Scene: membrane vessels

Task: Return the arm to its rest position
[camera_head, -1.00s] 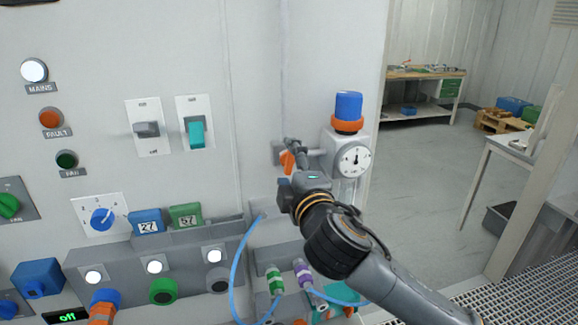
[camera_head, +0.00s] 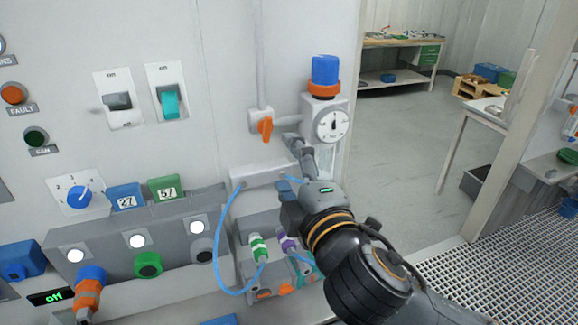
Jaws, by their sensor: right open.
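My right gripper (camera_head: 296,146) is in the middle of the camera_head view, its fingers pointing up and away from me. It is open and holds nothing that I can see. Its fingertips are just below and right of an orange valve handle (camera_head: 265,129) on the wall, with a visible gap between them. The handle stands roughly upright on its grey body. My right arm (camera_head: 368,281) comes in from the bottom right and hides part of the panel's lower right. My left gripper is not in view.
A gauge (camera_head: 332,124) with a blue and orange cap (camera_head: 324,72) is right of the gripper. Below are a blue hose (camera_head: 219,258) and green (camera_head: 258,246) and purple (camera_head: 287,242) connectors. Switches fill the left panel. Open floor (camera_head: 400,150) and a workbench (camera_head: 399,42) lie right.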

